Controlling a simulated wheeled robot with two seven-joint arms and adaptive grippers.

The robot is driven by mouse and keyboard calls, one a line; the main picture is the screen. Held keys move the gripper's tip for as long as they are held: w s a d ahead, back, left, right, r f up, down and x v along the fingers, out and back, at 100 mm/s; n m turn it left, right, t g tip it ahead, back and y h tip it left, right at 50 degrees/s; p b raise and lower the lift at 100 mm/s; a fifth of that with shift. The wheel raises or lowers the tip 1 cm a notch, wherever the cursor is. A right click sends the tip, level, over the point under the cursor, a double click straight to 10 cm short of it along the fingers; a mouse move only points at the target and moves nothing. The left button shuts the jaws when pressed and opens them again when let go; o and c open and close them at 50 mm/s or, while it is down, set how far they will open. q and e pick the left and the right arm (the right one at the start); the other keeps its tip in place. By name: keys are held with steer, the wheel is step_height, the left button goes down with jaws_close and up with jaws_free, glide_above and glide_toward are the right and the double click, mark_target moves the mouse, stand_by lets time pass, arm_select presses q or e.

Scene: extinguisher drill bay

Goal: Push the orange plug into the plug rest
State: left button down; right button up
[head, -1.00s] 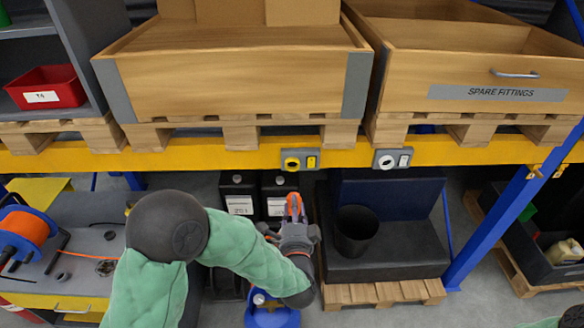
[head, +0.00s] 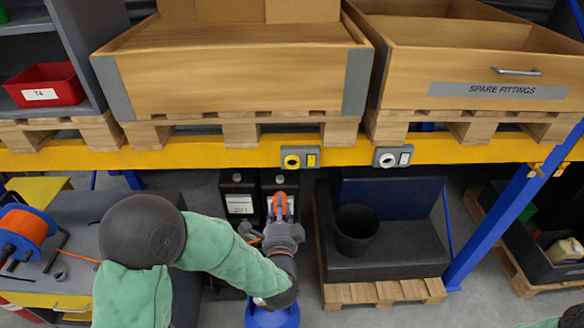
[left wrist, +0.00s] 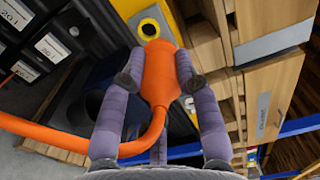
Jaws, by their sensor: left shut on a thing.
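My left gripper (head: 282,222) is shut on the orange plug (head: 279,203), in front of and below the yellow beam. In the left wrist view the plug (left wrist: 160,75) sits between the purple-grey fingers (left wrist: 160,62), with its orange cord trailing left. A small plate with a yellow ring (head: 292,161) is on the beam, above and slightly right of the plug. The ring (left wrist: 150,29) shows just beyond the plug's front end in the wrist view. A similar plate with a white ring (head: 387,160) is further right. I cannot tell which is the plug rest. My right gripper is out of view.
Wooden boxes (head: 240,84) stand on pallets above the yellow beam (head: 200,154). Black canisters (head: 238,195) and a black bucket (head: 356,229) stand below it. A blue post (head: 510,205) is at right. An orange cable reel (head: 24,232) is at left.

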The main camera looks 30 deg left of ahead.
arm_select(q)
steer(key=s+a+f+b, duration=0.3)
steer(key=s+a+b, duration=0.5)
steer(key=a, duration=0.5)
steer(key=shift+s+a, duration=0.15)
steer(key=shift+a, duration=0.05)
stand_by(1.3)
steer(key=s+a+f+b, duration=0.2)
steer(key=s+a+b, duration=0.3)
steer(key=a, duration=0.3)
steer(key=s+a+f+b, duration=0.1)
steer(key=s+a+b, duration=0.4)
steer(key=a, duration=0.3)
steer(key=shift+a+f+b, duration=0.4)
steer(key=shift+b, duration=0.15)
stand_by(1.7)
steer(key=shift+s+a, duration=0.1)
steer(key=shift+s, duration=0.05)
